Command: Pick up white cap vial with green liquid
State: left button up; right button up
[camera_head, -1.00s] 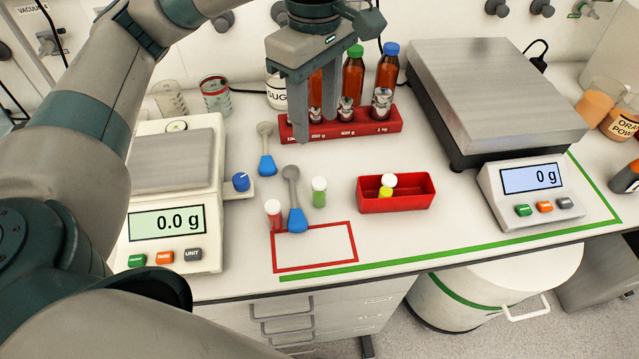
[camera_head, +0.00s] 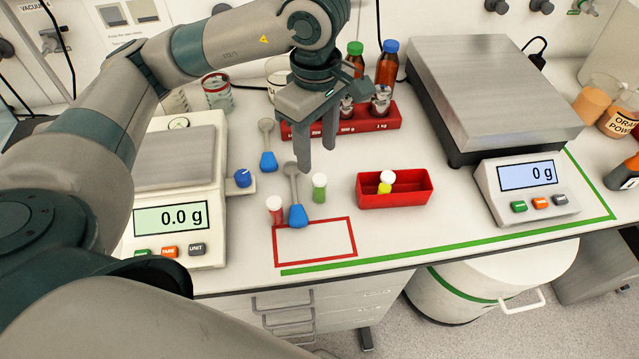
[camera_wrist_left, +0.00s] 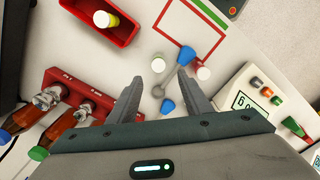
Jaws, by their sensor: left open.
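The white cap vial with green liquid (camera_head: 319,187) stands upright on the white bench, just right of a blue-handled spoon. In the left wrist view its white cap (camera_wrist_left: 158,65) shows just beyond the fingertips, near the middle of the gap. My left gripper (camera_head: 317,160) is open and empty, pointing down above and slightly behind the vial. Its two fingers spread apart in the left wrist view (camera_wrist_left: 163,82). My right gripper is not in view.
A white-capped vial with red liquid (camera_head: 275,210) and the spoon (camera_head: 297,213) are close on the left. A red tray (camera_head: 412,194) on the right holds a yellow vial (camera_head: 386,181). A red bottle rack (camera_head: 365,125) stands behind. A red-outlined area (camera_head: 330,240) in front is clear.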

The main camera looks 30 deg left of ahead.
aim_at(319, 178)
pick_arm(q)
notch_tip(319, 178, down, 4)
jog(key=shift+r+p, duration=0.2)
jog(key=shift+p, duration=0.25)
jog(key=shift+f, duration=0.4)
jog(key=shift+f+p, duration=0.4)
jog(key=shift+p, duration=0.15)
notch_tip(319, 178, down, 4)
jog(key=shift+w+d+r+p, duration=0.1)
jog(key=shift+p, duration=0.85)
jog(key=shift+f, duration=0.3)
